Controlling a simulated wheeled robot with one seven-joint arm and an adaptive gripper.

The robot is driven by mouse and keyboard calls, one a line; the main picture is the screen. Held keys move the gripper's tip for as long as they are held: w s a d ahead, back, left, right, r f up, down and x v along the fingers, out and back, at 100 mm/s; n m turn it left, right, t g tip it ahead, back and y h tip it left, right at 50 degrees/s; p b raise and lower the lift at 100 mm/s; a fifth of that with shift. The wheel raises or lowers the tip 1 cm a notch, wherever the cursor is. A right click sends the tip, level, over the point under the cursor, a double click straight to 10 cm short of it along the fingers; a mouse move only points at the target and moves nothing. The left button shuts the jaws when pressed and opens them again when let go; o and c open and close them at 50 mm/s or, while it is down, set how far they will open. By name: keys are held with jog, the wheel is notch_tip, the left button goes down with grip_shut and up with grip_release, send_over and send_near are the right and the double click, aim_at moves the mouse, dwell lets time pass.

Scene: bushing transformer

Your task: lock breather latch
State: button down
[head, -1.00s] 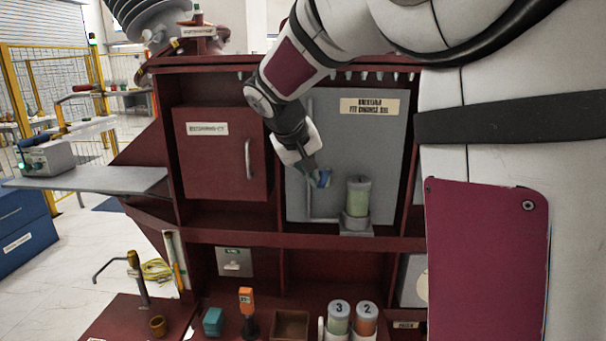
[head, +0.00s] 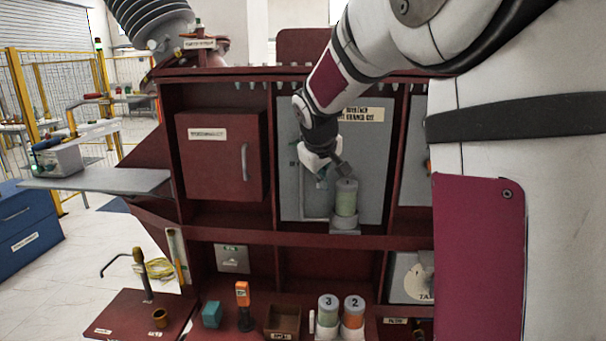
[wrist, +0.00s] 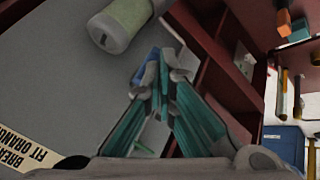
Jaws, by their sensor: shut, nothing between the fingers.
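The breather (head: 345,203) is a grey-capped canister with pale green filling, upright on a small grey bracket in front of a grey panel. It also shows at the top of the wrist view (wrist: 122,22). My gripper (head: 342,168) is beside the canister's upper left, close to its cap; I cannot tell if it touches. In the wrist view its teal-padded fingers (wrist: 164,72) meet at the tips, with nothing held. A blue part (wrist: 147,64), perhaps the latch, shows just behind the fingertips and is partly hidden. In the head view the latch is too small and covered to make out.
A red cabinet door (head: 215,160) with a handle is left of the panel. A shelf edge (head: 290,241) runs below the bracket. Canisters marked 3 (head: 327,315) and 2 (head: 353,315), an open box (head: 283,322) and a teal block (head: 212,314) stand lower down.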

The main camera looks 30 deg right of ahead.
jog(key=s+d+p, duration=0.1)
jog(key=d+p, duration=0.1)
jog(key=d, duration=0.6)
jog(key=shift+s+p, duration=0.3)
jog(key=shift+w+a+b, duration=0.4)
jog(key=shift+w, duration=0.25)
jog(key=v, duration=1.2)
jog(key=shift+w+a, duration=0.1)
